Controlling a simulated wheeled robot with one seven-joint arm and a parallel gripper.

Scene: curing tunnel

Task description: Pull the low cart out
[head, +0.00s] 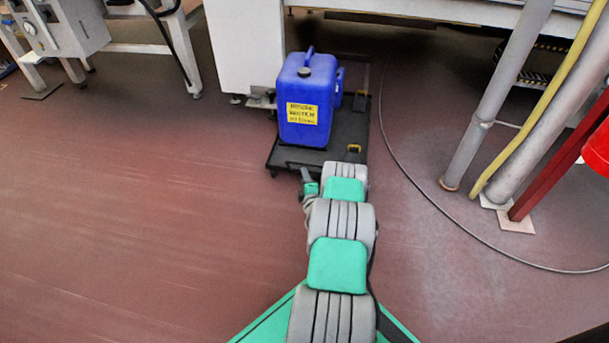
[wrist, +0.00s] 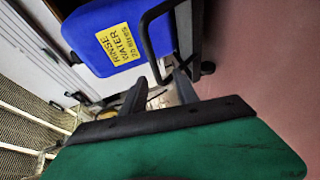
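The low cart (head: 285,155) is a flat black platform on small casters, its back end under the machine. A blue jerrycan (head: 308,88) with a yellow rinse water label stands on it. The jerrycan also shows in the wrist view (wrist: 90,25). The cart's black bar handle (wrist: 147,35) rises at its edge in the wrist view. My gripper (wrist: 160,84) is at the near end of the cart, with its two dark fingers apart. The handle bar runs down close to the fingers; I cannot tell whether it lies between them. My arm hides part of the cart's near edge in the head view.
A white machine cabinet (head: 245,45) stands left of the cart. Grey posts (head: 495,95), a yellow pipe (head: 545,95) and a red post (head: 565,155) stand at the right. A thin cable (head: 420,205) curves over the floor there. The red-brown floor at left is clear.

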